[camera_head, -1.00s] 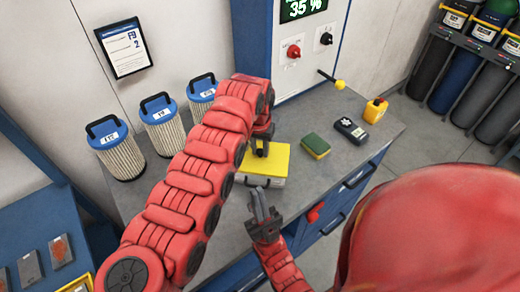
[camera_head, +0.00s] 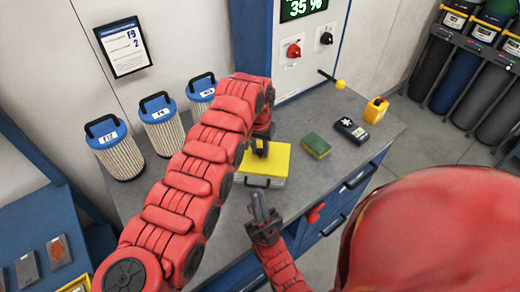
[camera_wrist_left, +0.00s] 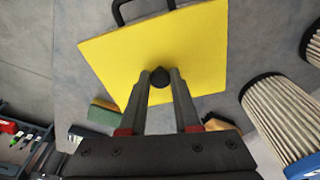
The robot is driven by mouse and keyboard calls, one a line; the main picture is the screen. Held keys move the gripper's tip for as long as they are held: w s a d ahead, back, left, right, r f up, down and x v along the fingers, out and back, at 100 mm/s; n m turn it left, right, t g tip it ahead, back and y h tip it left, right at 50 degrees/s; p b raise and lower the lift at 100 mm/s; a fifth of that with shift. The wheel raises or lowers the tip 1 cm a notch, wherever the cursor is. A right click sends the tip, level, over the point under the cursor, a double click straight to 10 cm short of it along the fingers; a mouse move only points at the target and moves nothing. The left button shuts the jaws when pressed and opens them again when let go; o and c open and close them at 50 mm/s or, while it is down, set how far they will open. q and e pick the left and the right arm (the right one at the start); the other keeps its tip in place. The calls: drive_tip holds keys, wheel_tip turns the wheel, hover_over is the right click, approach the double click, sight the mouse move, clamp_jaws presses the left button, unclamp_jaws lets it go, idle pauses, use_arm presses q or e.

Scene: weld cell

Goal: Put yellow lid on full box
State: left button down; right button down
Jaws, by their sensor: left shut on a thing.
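The yellow lid (camera_head: 276,162) lies flat on top of a grey box (camera_head: 262,182) on the workbench, and a dark handle shows at the box's front. In the left wrist view the lid (camera_wrist_left: 190,50) fills the middle, with the dark handle at its top edge. My left gripper (camera_head: 261,150) is over the lid, shut on the lid's dark knob (camera_wrist_left: 159,78). The box's contents are hidden under the lid. My right gripper (camera_head: 260,208) is in front of the box, apart from it; its fingers look close together, but I cannot tell whether they are shut.
Several filter cartridges with blue tops (camera_head: 160,115) stand at the left rear of the bench (camera_head: 215,215). A green and yellow sponge (camera_head: 316,146), a dark meter (camera_head: 350,129) and a yellow bottle (camera_head: 376,110) are on the right. A control cabinet (camera_head: 310,50) stands behind.

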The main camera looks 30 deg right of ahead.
use_arm(q)
drive_tip(key=c, duration=0.6)
unclamp_jaws()
drive_tip(key=shift+o, duration=0.5)
drive_tip(key=o, duration=0.4)
drive_tip(key=shift+r, duration=0.1)
drive_tip(key=shift+r, duration=3.45)
